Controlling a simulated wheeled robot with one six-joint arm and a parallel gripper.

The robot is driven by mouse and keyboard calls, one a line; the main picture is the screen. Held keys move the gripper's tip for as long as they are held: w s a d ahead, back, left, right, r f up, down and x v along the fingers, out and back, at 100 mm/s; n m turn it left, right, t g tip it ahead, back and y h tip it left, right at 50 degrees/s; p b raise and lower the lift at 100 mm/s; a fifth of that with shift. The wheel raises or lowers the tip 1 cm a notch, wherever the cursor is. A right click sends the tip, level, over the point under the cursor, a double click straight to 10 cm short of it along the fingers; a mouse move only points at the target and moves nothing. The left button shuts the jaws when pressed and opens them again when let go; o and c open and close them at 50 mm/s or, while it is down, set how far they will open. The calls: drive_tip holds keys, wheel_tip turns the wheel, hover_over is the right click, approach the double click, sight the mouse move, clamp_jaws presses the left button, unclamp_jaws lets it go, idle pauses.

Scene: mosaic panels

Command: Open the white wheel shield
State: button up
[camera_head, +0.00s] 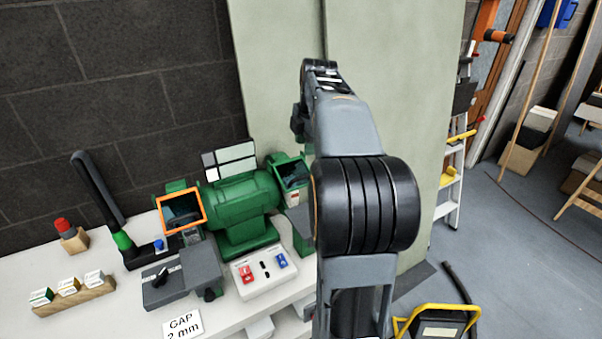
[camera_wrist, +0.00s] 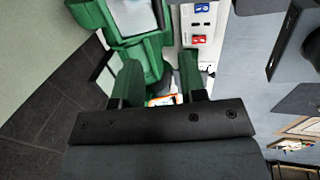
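A green bench grinder (camera_head: 240,205) stands on the white bench against the wall. Its left wheel has an orange-framed shield (camera_head: 183,211). Its right wheel has a dark-paned shield (camera_head: 291,174) in green surroundings, partly beside my arm; I cannot make out a white frame there. In the wrist view, a pale pane (camera_wrist: 136,14) with a whitish edge sits in a green housing at the top. My gripper (camera_wrist: 160,66) has its two fingers apart with nothing clearly held between them. It is hidden behind my arm in the head view.
A white switch box (camera_head: 262,274) with red and blue switches lies before the grinder. A grey block (camera_head: 181,277), a black lever (camera_head: 98,190) and a wooden label holder (camera_head: 73,297) are to the left. A stepladder (camera_head: 452,185) stands right; floor beyond is partly clear.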

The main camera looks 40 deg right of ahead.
sight(301, 177)
drive_tip(key=x, duration=1.2)
drive_tip(key=shift+f+p, duration=0.15)
drive_tip(key=shift+p, duration=0.25)
clamp_jaws()
